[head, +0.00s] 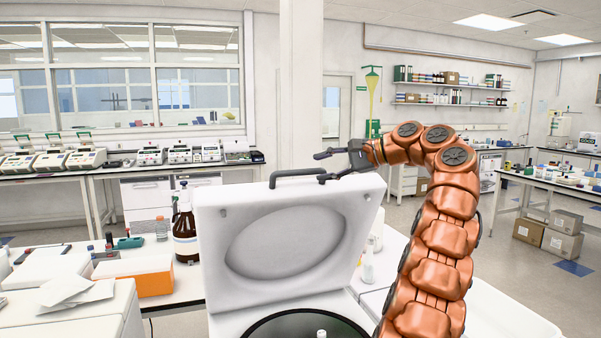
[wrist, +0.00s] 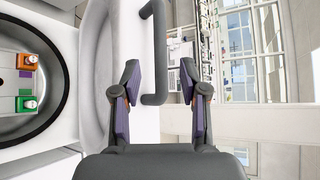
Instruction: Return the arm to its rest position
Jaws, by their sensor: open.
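My gripper (head: 318,166) is open and empty. In the head view it points left, close to the black handle (head: 298,175) on top of a raised white lid (head: 285,240). In the wrist view my gripper (wrist: 161,85) has its two fingers spread apart. There the handle (wrist: 154,50) shows beyond the fingertips, and I cannot tell whether a finger touches it. My orange segmented arm rises at the right of the head view and bends left at the top. The centrifuge bowl (head: 262,327) below the lid is partly cut off.
The wrist view shows orange and green holders (wrist: 27,62) inside the round bowl. A brown bottle (head: 185,225) and an orange box (head: 135,275) stand left of the lid. A white bottle (head: 368,262) stands right of it.

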